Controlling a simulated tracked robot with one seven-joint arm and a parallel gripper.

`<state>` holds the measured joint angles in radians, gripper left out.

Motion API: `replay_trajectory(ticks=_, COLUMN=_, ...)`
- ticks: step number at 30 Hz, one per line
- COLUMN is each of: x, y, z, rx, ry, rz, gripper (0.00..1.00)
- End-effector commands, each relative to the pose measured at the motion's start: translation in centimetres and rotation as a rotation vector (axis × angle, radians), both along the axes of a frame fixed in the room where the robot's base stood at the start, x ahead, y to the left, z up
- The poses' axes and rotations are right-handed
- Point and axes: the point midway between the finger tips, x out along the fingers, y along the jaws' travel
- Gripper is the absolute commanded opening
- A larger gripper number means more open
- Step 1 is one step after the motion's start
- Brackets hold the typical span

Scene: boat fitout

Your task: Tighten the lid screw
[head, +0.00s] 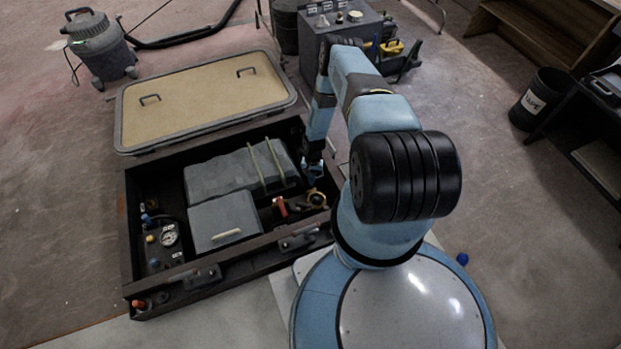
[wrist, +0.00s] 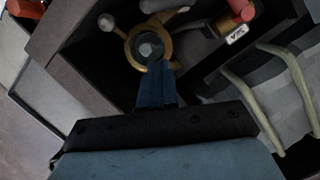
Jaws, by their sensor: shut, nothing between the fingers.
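The lid screw looks like the grey round head (wrist: 149,48) inside a brass ring fitting (wrist: 135,44) in the wrist view. In the head view the brass fitting (head: 316,198) sits at the right end of the open dark box. My gripper (wrist: 158,68) is shut, with its fingertips at the lower right edge of the ring, close to the grey head. Whether they touch it I cannot tell. In the head view my gripper (head: 313,172) points down just above the fitting. Nothing shows between its fingers.
A red-handled valve (head: 280,207) stands left of the fitting. Pale curved bars (head: 267,165) cross a grey tank (head: 220,174). The dark box wall (head: 219,269) surrounds them. A tan hatch panel (head: 205,98) lies behind.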

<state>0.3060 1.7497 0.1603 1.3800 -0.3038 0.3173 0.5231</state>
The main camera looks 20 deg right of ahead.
Motion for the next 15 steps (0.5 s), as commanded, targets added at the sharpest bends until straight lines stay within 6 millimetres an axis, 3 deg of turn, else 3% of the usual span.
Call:
replay_trajectory(ticks=6, x=-0.9, y=0.5, z=-3.1, rx=0.0, ry=0.001, rz=-0.001, gripper=0.0)
replay_trajectory(ticks=15, x=-2.2, y=1.4, z=-6.1, rx=0.0, ry=0.002, rz=0.001, gripper=0.0)
